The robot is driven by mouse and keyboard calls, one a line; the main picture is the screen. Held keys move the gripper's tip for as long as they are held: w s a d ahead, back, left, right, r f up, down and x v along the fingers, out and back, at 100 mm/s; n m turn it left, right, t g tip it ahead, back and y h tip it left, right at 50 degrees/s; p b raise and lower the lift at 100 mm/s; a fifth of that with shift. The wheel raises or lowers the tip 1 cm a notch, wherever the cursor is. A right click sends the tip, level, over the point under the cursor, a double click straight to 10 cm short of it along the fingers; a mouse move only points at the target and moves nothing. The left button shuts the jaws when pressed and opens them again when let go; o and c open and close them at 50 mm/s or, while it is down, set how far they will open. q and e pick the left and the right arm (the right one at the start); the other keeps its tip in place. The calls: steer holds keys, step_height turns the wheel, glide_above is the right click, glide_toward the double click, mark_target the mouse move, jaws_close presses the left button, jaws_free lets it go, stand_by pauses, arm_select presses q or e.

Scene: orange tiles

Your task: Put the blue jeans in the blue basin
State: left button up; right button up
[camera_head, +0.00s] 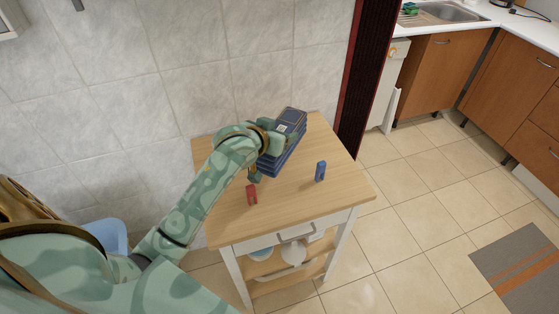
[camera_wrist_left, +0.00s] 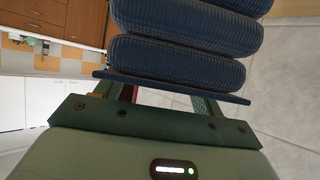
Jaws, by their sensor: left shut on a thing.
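The blue jeans (camera_head: 285,150) are a folded, dark blue stack at the far part of the wooden table. In the left wrist view the jeans (camera_wrist_left: 180,63) fill the upper middle as thick ribbed folds above a thin flat edge. My left gripper (camera_head: 262,160) is shut on the jeans at their left side; its fingers show in the wrist view below the folds. I cannot tell whether the jeans touch the tabletop. A light blue rim, seemingly the blue basin (camera_head: 113,234), shows at the lower left, mostly hidden behind my arm. My right gripper is not in view.
The small wooden table (camera_head: 310,205) also bears a red peg (camera_head: 252,194) and a blue peg (camera_head: 320,171). Its lower shelf holds dishes. A tiled wall stands behind it. Open tiled floor lies to the right, with a grey-orange mat (camera_head: 515,262) and kitchen cabinets.

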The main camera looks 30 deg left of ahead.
arm_select(q)
steer(key=f+b, duration=0.1)
steer(key=f, duration=0.1)
steer(key=a+f, duration=0.1)
steer(key=f, duration=0.1)
steer(key=shift+f+b, duration=0.3)
steer(key=shift+b, duration=0.1)
step_height(320, 180, down, 5)
steer(key=shift+f+b, duration=0.2)
steer(key=shift+b, duration=0.95)
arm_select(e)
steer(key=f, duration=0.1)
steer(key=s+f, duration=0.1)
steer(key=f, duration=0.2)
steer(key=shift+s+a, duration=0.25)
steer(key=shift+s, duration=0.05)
arm_select(q)
steer(key=shift+d, duration=0.1)
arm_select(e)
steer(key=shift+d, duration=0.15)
arm_select(q)
steer(key=o, duration=1.4)
steer(key=shift+f, duration=0.1)
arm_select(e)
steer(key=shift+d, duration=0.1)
